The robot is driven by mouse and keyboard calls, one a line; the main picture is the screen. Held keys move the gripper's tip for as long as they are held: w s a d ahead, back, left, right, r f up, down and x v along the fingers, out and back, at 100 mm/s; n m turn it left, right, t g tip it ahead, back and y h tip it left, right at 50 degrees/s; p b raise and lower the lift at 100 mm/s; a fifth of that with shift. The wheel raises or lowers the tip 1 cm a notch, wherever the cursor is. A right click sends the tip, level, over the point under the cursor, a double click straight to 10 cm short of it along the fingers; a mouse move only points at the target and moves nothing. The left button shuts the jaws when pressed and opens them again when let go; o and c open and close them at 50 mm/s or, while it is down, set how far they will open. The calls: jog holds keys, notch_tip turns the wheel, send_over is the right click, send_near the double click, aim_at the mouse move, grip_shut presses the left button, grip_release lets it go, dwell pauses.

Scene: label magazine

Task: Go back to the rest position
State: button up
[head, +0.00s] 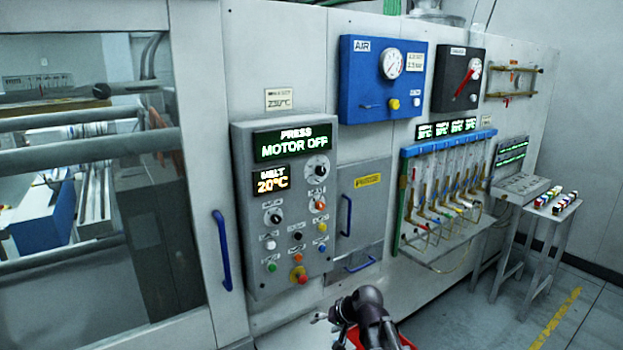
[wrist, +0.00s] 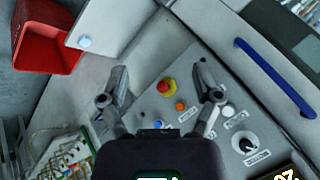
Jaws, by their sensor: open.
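My gripper (wrist: 162,85) shows in the wrist view with its two fingers spread and nothing between them. Beyond the fingers is the press control panel (wrist: 180,122), with a red and yellow stop button (wrist: 167,87) seen between the fingertips. In the head view my arm shows at the bottom centre, and my gripper (head: 319,317) is at its left end, small and low in front of the machine. The control panel (head: 282,222) stands above it and reads "PRESS MOTOR OFF" and "MELT 20°C". The gripper appears apart from the panel.
A blue door handle (head: 222,250) sticks out left of the panel. A blue air box (head: 382,80) and a row of flow tubes (head: 445,190) are to the right. A small table (head: 541,212) holds coloured pieces. A red bin (wrist: 45,50) shows in the wrist view. Floor is free at right.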

jog(key=s+d+f+g+h, duration=0.2)
jog(key=s+d+h, duration=0.1)
jog(key=s+d, duration=0.3)
jog(key=s+d+f+g+h+b, duration=0.1)
jog(key=s+d+f+g+h, duration=0.1)
jog(key=s+d, duration=0.5)
jog(key=shift+s+d+f+n+h, duration=0.2)
jog(key=shift+s+f+n+h, duration=0.2)
jog(key=shift+f+h, duration=0.25)
jog(key=c, duration=0.3)
jog(key=shift+c, duration=0.2)
jog(key=shift+s, duration=0.15)
